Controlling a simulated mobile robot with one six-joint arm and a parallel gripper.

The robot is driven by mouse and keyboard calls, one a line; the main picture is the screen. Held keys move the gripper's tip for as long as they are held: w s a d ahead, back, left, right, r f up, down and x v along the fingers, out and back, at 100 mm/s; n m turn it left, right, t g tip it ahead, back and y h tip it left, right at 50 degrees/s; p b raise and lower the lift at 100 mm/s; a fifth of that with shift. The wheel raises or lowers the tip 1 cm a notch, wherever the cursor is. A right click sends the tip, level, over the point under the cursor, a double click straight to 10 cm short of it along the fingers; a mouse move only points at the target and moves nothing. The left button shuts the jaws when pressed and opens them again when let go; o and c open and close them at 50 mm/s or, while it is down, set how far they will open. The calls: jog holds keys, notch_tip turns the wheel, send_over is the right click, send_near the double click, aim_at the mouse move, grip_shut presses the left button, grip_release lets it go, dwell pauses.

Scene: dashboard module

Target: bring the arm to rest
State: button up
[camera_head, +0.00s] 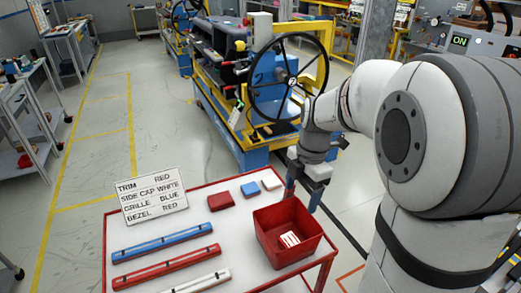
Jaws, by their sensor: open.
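My arm comes in from the right of the head view and bends down toward the back right corner of the red-rimmed cart (107,240). My gripper (303,194) points down beside that corner, behind the red bin (262,238). Its jaws are open, and I see nothing held between them. I cannot tell how far the fingertips are from the cart's edge.
The cart holds blue (162,242), red (166,270) and white (202,283) strips, small red, blue and white pieces, and a sign (152,196). A dashboard stand with a steering wheel (290,80) is behind my gripper. Open floor lies left.

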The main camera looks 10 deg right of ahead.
jog(key=s+r+m+t, duration=0.1)
jog(key=s+m+t, duration=0.1)
jog(key=s+m, duration=0.5)
jog(key=s+a+r+m+t+h, duration=0.1)
jog(key=s+m, duration=0.6)
jog(key=m, duration=0.8)
jog(key=shift+s+a+r+t, duration=0.25)
jog(key=shift+s+r+t, duration=0.15)
jog(key=shift+r, duration=0.15)
dwell(0.3)
